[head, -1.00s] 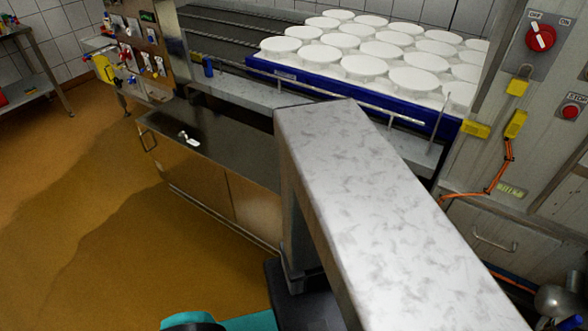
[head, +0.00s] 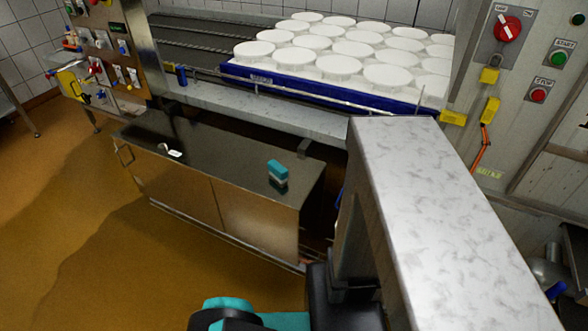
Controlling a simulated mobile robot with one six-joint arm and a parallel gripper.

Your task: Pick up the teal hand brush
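A small white item (head: 174,153) lies on the cabinet top's left part. Behind, a blue tray (head: 300,88) carries many round white moulds. A wall panel (head: 110,45) hangs at the left, a switch panel (head: 530,45) at the right. Brown floor (head: 90,220) is open at left.

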